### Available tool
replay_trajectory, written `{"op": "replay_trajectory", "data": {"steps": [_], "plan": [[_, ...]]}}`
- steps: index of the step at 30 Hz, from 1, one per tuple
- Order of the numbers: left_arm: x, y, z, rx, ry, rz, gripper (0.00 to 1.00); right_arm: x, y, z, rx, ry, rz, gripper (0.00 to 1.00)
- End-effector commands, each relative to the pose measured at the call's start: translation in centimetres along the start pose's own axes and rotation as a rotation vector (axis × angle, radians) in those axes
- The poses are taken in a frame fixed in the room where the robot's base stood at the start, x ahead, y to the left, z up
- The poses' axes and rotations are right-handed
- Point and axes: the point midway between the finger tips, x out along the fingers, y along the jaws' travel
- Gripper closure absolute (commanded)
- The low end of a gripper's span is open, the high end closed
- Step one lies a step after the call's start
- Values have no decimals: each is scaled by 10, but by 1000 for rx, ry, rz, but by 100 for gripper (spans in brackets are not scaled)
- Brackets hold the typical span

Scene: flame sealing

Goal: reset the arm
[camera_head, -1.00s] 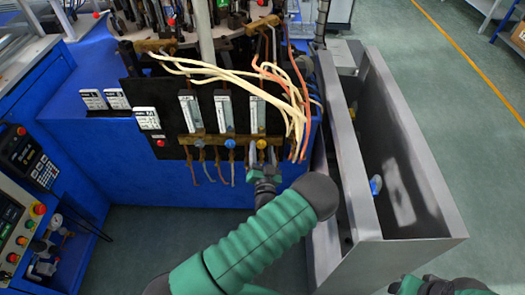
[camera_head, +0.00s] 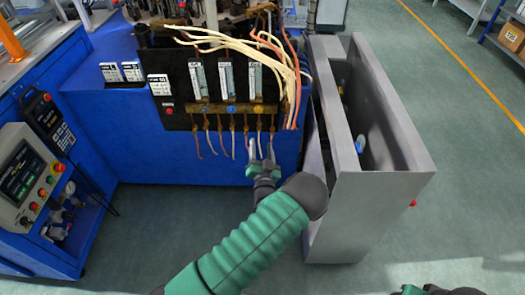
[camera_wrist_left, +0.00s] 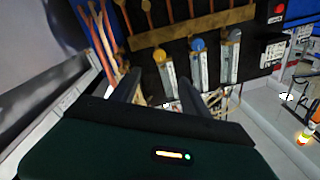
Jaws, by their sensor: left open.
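My left arm, in a green sleeve, comes up from the bottom of the head view. My left gripper (camera_head: 262,153) is open and empty, just in front of the blue machine's (camera_head: 150,140) front face. It is below the row of flow meters and their knobs, near the hanging hoses. In the left wrist view, the two dark fingers (camera_wrist_left: 160,95) stand apart with nothing between them. The yellow knob (camera_head: 257,107) and blue knob (camera_head: 231,108) are above the gripper and apart from it. Only a small part of my right arm shows at the bottom right; its gripper is out of view.
A grey open metal box (camera_head: 380,150) stands close to the right of my left arm. Cream and orange hoses (camera_head: 255,50) loop above the meters. A control panel (camera_head: 30,175) with buttons is at the left. The floor in front of the machine is clear.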

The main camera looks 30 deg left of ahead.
Motion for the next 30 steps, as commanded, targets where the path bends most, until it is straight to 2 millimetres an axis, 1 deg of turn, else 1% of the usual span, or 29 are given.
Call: {"op": "replay_trajectory", "data": {"steps": [14, 17, 19, 20, 22, 23, 24, 25, 26, 27, 28, 29, 30], "plan": [[-2, 1, -2, -9, -15, 5, 46, 0, 0, 0, 0, 0, 0, 48], [-3, 4, 1, -70, -134, 50, 46, 0, 0, 0, 0, 0, 0, 48], [-14, 12, 3, -145, -290, 126, 46, 0, 0, 0, 0, 0, 0, 48], [-23, 17, 3, -180, -366, 170, 46, 0, 0, 0, 0, 0, 0, 48], [-57, 30, -3, -245, -547, 299, 46, 0, 0, 0, 0, 0, 0, 48], [-74, 33, -7, -265, -616, 355, 46, 0, 0, 0, 0, 0, 0, 48], [-98, 37, -14, -277, -698, 428, 46, 0, 0, 0, 0, 0, 0, 48], [-117, 38, -20, -279, -752, 479, 46, 0, 0, 0, 0, 0, 0, 48], [-134, 37, -25, -277, -801, 526, 46, 0, 0, 0, 0, 0, 0, 48], [-157, 35, -32, -265, -857, 584, 46, 0, 0, 0, 0, 0, 0, 48], [-174, 32, -36, -252, -896, 623, 46, 0, 0, 0, 0, 0, 0, 48], [-190, 28, -39, -237, -930, 657, 46, 0, 0, 0, 0, 0, 0, 48], [-210, 22, -44, -213, -971, 698, 46, 0, 0, 0, 0, 0, 0, 48]]}}
